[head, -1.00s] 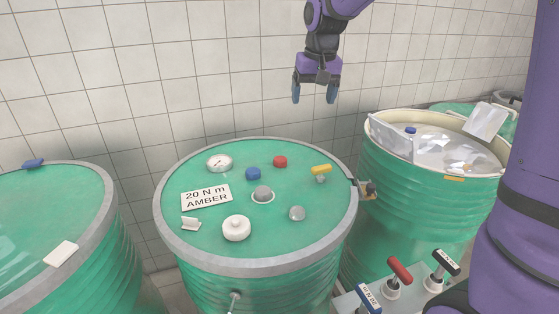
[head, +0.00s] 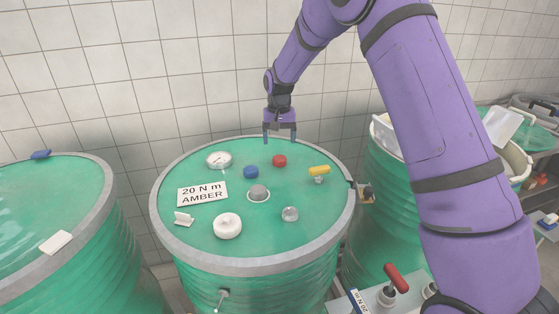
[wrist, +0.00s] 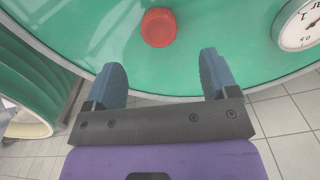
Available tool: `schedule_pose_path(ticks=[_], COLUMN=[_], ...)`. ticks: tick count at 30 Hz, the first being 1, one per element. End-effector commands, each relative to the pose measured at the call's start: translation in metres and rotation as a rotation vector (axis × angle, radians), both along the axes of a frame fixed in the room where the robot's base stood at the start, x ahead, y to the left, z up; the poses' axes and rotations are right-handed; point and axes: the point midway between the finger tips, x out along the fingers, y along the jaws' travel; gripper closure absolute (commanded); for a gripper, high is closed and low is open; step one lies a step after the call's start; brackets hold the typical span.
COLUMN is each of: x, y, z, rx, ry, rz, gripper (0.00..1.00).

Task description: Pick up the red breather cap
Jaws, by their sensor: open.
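The red breather cap (head: 279,161) sits on the green drum lid (head: 190,240), toward the back of it. In the wrist view the red cap (wrist: 159,27) lies beyond the fingertips, roughly centred between them. My gripper (head: 280,140) is open and empty, pointing down above the back of the lid, just behind and above the cap in the head view. In the wrist view both blue fingers of my gripper (wrist: 166,72) are spread apart, and neither touches the cap.
A blue cap (head: 251,172) is close left of the red cap. A gauge (head: 218,159), a grey dome (head: 258,192), a yellow-handled valve (head: 319,170), a white cap (head: 227,226) and a "20 N m AMBER" label (head: 202,194) share the lid. A tiled wall stands behind.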

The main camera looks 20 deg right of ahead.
Motion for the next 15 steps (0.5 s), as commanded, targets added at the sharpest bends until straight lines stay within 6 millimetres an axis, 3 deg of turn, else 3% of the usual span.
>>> schedule_pose_path(ticks=[3,15], x=[0.000,0.002], y=[0.000,-0.001], z=[-0.015,-0.044], rx=[0.000,0.000], ry=[0.001,0.001], rz=[0.000,0.000], gripper=[0.20,0.20])
